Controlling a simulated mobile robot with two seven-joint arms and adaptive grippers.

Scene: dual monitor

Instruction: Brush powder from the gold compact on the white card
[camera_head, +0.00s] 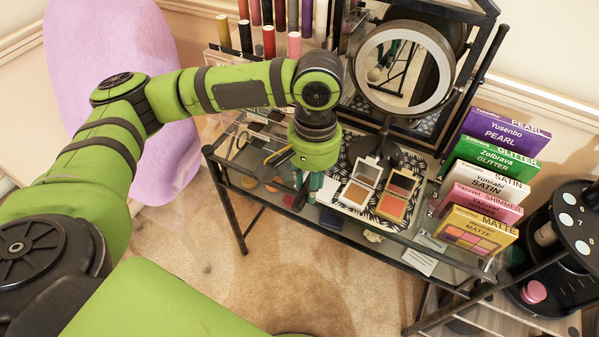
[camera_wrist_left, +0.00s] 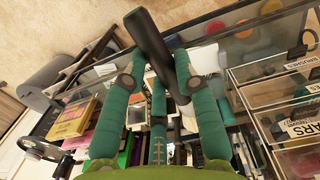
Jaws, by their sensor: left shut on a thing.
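My left gripper (camera_head: 305,192) points down at the front edge of the glass vanity table, left of two open compacts. In the left wrist view, its teal fingers (camera_wrist_left: 163,85) are shut on a dark, stick-like brush (camera_wrist_left: 151,38), which slants between them. Its bristles cannot be made out. A white card with dark lines (camera_head: 420,262) shows at the table's front right. My right gripper is not in view.
A round mirror (camera_head: 447,72) stands behind the compacts. Several upright palette boxes (camera_head: 486,181) line the right side. Lipstick-like tubes (camera_head: 294,45) stand at the back left. A lilac chair (camera_head: 110,40) is at the left. The carpet in front is clear.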

